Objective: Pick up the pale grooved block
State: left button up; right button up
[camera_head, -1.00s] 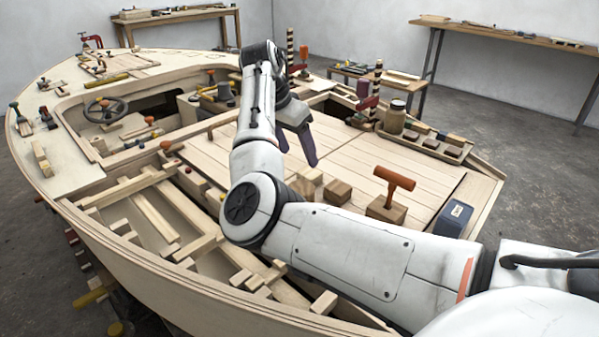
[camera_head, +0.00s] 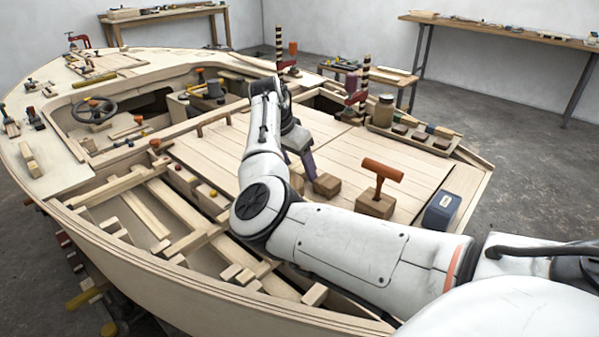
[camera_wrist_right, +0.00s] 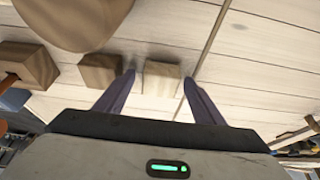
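A small tan wooden block (camera_wrist_right: 160,78), probably the pale grooved block, lies on the planked deck between the fingertips of my right gripper (camera_wrist_right: 159,80) in the wrist view. I cannot make out its groove clearly. The fingers are apart, one on each side of it; contact is not clear. In the head view my right gripper (camera_head: 303,170) points down at the deck beside a brown block (camera_head: 326,185); the arm and fingers largely hide what is between them. My left gripper is not in view.
A block with an orange-handled tool (camera_head: 376,203) and a blue-grey box (camera_head: 442,210) stand to the right. In the wrist view a second block (camera_wrist_right: 100,70) and a rounded wooden piece (camera_wrist_right: 75,20) are close on the left. The deck right of the gripper (camera_wrist_right: 255,80) is clear.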

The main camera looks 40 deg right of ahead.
aim_at(297, 168)
jog(key=c, duration=1)
notch_tip(297, 168, up, 10)
jog(key=shift+p, duration=0.35)
